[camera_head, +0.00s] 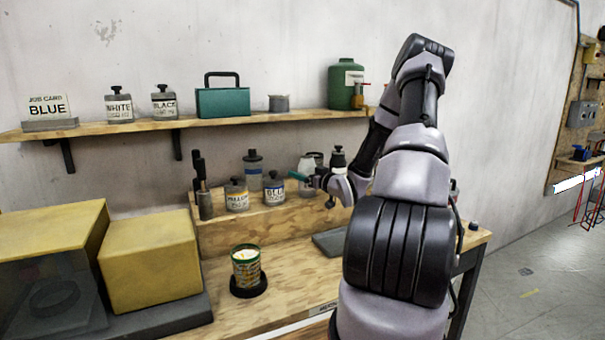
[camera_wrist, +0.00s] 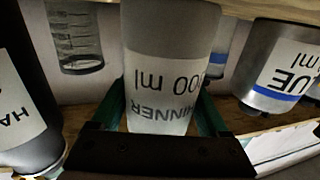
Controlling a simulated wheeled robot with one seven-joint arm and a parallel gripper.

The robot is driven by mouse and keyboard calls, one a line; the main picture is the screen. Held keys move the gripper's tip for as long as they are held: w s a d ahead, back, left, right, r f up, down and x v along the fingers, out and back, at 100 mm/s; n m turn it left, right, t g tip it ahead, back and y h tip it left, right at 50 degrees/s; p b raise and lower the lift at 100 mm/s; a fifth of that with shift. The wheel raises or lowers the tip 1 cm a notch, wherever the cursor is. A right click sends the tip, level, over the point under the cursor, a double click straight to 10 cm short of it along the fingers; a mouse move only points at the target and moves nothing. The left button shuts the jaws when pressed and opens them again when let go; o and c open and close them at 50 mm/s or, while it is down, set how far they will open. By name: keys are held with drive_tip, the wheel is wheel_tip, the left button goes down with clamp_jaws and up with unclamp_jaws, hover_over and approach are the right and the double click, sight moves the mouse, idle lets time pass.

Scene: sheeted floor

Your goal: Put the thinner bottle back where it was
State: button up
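The thinner bottle, a pale bottle labelled THINNER (camera_wrist: 165,80), fills the middle of the wrist view, where its label reads upside down. In the head view the pale bottle (camera_head: 306,170) stands out at the right part of the wooden step, partly covered by my gripper (camera_head: 308,178). In the wrist view the green fingers of my gripper (camera_wrist: 163,112) lie close against both sides of the bottle and appear shut on it. The bottle's base is out of the wrist view, so I cannot tell whether it touches wood.
Close by are the BLUE bottle (camera_wrist: 283,68), a dark-capped bottle (camera_wrist: 25,100) and a clear graduated cup (camera_wrist: 75,35). The step (camera_head: 270,222) also bears a yellow bottle (camera_head: 237,195). A can (camera_head: 246,265) stands on the bench. A shelf (camera_head: 240,118) runs above.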

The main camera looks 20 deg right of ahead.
drive_tip(key=shift+o, duration=1.2)
drive_tip(key=shift+r, duration=0.15)
drive_tip(key=v, duration=1.2)
drive_tip(key=s+a+r+m+g+h, duration=0.2)
drive_tip(key=s+a+r+g+h, duration=0.15)
drive_tip(key=r, duration=0.35)
drive_tip(key=s+a+r+m+g+h, duration=0.2)
drive_tip(key=r+g+h, duration=0.2)
drive_tip(key=r, duration=0.4)
drive_tip(key=s+a+r+m+g+y, duration=0.1)
drive_tip(key=s+a+r+y, duration=0.1)
drive_tip(key=s+a, duration=0.5)
drive_tip(key=s+a+r+m+g+y, duration=0.2)
drive_tip(key=s+a+r, duration=0.3)
drive_tip(key=s, duration=0.8)
drive_tip(key=a+y, duration=0.1)
drive_tip(key=a, duration=0.2)
drive_tip(key=shift+r, duration=0.3)
